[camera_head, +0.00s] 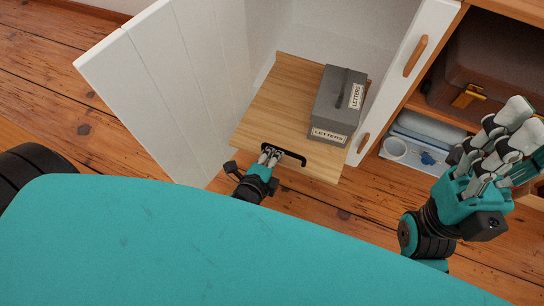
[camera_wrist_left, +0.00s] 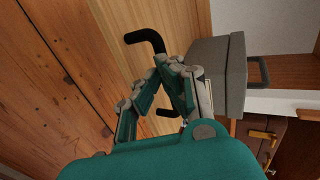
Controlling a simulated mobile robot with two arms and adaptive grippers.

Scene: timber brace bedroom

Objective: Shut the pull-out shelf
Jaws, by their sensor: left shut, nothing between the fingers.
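The wooden pull-out shelf (camera_head: 272,92) sticks out of the white cabinet at a slant, with a black bar handle (camera_head: 291,158) along its front edge. A grey lidded box (camera_head: 335,105) labelled LETTERS stands on the shelf's right part. My left gripper (camera_head: 270,152) is shut with nothing in it, its tips at the left part of the handle. In the left wrist view the tips (camera_wrist_left: 165,65) meet in front of the handle (camera_wrist_left: 147,38), covering its middle; touch cannot be told. My right gripper (camera_head: 524,118) is raised at the right, away from the shelf, its fingers apart.
The white cabinet door (camera_head: 165,85) stands open left of the shelf. Another white door panel (camera_head: 405,75) with wooden handles is on the right. A shelf unit there holds a brown case (camera_head: 495,65) and a white tray (camera_head: 415,150) with a cup. Wooden floor lies around.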

